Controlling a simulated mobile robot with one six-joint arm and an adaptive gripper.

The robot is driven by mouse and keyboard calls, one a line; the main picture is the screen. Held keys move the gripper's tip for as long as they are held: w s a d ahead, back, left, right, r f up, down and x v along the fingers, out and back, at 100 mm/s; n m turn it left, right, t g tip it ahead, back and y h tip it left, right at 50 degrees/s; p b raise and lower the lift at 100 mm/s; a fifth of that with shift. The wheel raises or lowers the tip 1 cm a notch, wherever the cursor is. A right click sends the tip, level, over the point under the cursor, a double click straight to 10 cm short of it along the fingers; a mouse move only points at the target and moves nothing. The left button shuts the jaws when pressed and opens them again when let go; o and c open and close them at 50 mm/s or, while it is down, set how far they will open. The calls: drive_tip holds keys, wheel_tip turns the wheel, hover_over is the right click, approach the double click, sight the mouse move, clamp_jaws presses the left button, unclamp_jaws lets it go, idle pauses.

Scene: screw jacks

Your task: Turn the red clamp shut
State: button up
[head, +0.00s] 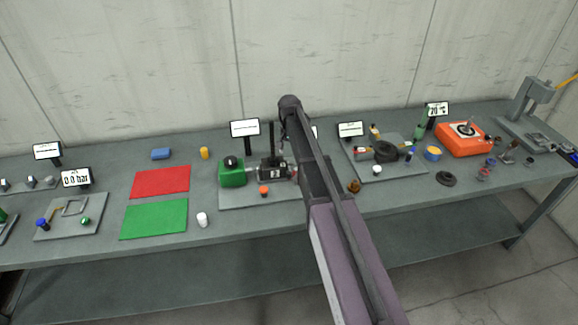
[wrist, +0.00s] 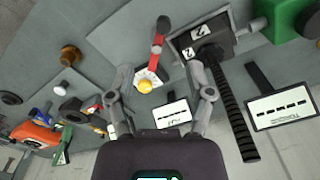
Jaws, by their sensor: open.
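The red clamp (wrist: 156,50) shows in the wrist view as a red bar with a dark end, beside a white faceted piece and a yellow knob (wrist: 145,87). It lies at the edge of a grey plate, next to the black screw jack block (wrist: 205,38). My gripper (wrist: 161,70) is open and empty. Its two fingers are spread on either side of the clamp's lower end in the picture, with no contact visible. The height between them is hard to judge. In the head view my arm hides the clamp and most of the gripper.
The black threaded rod (wrist: 237,110) stands close to my right finger. A green block (head: 232,173) and an orange knob (head: 264,190) are near the jack. Small signs (head: 245,128) stand behind. Red (head: 160,182) and green (head: 154,219) mats lie to the left.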

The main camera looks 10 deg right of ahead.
sight(289, 173)
drive_tip(key=shift+w+r, duration=0.4)
drive_tip(key=shift+w, duration=0.2)
drive_tip(key=shift+f, duration=0.1)
wheel_tip(289, 173, down, 14)
drive_tip(key=b, duration=1.3)
drive_tip(key=shift+r+b, duration=0.2)
drive_tip(key=shift+b, duration=0.1)
clamp_jaws()
